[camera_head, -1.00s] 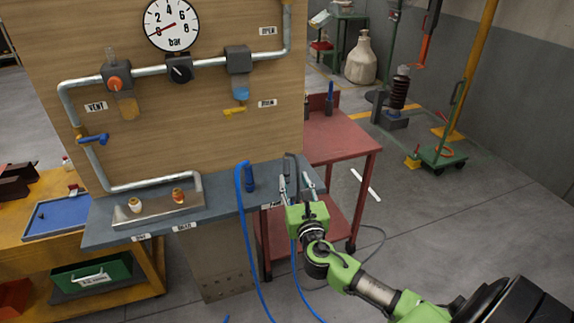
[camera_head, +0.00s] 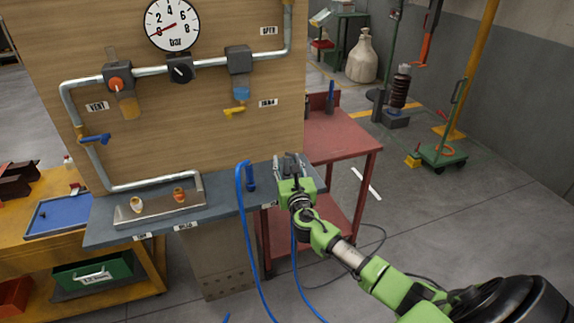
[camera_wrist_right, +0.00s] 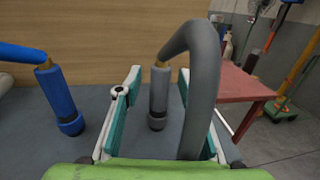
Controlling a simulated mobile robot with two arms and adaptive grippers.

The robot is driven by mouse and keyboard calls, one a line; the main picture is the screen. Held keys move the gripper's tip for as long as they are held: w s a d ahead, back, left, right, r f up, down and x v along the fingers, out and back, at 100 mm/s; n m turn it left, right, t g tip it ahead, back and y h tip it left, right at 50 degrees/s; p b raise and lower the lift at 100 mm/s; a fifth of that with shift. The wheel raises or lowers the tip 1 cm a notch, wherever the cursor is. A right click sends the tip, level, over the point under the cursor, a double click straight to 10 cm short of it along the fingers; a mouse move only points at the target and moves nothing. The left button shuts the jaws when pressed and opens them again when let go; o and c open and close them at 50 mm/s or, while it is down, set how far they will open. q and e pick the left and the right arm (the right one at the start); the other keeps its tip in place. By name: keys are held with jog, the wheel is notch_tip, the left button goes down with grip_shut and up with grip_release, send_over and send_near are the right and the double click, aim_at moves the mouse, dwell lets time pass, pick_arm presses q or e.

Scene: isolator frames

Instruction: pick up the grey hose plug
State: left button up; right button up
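The grey hose plug (camera_wrist_right: 158,98) stands upright on the blue-grey shelf, with a thick grey hose arching from its top towards the camera. In the head view the gripper mostly hides it. My right gripper (camera_head: 289,167) is at the shelf's right end. In the right wrist view its two teal-lined fingers are spread, one on each side of the grey plug, with a visible gap on the left. The right finger is partly behind the hose, so contact there cannot be told. My left gripper is not in view.
A blue plug (camera_wrist_right: 62,100) with a blue hose stands on the shelf (camera_head: 222,198) left of the grey one. A wooden panel (camera_head: 200,120) with pipes and a gauge rises behind. A red table (camera_head: 338,138) is just to the right.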

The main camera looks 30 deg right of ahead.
aim_at(287, 156)
grip_shut()
jog(key=shift+r, duration=0.55)
notch_tip(287, 156, up, 2)
jog(key=shift+r+p, duration=0.25)
jog(key=shift+p, duration=0.15)
jog(key=s+a+r, duration=0.9)
jog(key=s, duration=0.1)
jog(key=shift+s+r+p, duration=0.25)
jog(key=shift+s+p, duration=0.15)
jog(key=shift+p, duration=0.05)
